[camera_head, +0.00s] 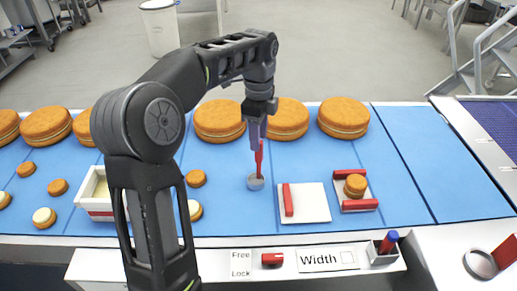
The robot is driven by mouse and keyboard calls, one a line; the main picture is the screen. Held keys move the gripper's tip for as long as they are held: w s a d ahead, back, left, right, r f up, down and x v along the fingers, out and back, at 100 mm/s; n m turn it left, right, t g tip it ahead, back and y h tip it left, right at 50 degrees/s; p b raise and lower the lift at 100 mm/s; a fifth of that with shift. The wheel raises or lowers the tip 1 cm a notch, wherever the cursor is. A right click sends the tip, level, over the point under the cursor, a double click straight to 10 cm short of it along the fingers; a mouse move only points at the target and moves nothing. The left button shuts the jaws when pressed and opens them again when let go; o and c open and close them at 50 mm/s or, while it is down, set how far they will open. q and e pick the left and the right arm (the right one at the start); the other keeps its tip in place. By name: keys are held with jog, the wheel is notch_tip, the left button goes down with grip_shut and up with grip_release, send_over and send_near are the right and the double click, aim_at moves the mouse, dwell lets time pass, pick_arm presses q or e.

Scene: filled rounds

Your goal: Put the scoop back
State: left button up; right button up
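The scoop has a red handle (259,160) and a pale grey, round lower end (256,183). My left gripper (258,142) points down, with its fingers around the top of the red handle. It appears shut on the scoop, which hangs roughly upright over the blue belt. I cannot tell whether the round end touches the belt. My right gripper is not in view. A white box with a red band (99,212) stands at the left, partly hidden behind my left arm. A small dark-sided holder (383,257) with a blue-and-red object (389,241) stands at the front right.
A white plate with a red bar (316,205) lies right of the scoop. Beside it, a red-railed tray (360,206) bears a small round cookie (355,185). Large round cakes (343,117) line the back; small rounds (58,187) lie left. Blue belt (410,170) is clear at right.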

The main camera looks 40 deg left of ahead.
pick_arm(q)
notch_tip(320, 180, up, 6)
jog(key=p, duration=0.3)
jog(key=shift+f+p, duration=0.15)
jog(key=shift+p, duration=0.2)
jog(key=shift+f, duration=0.1)
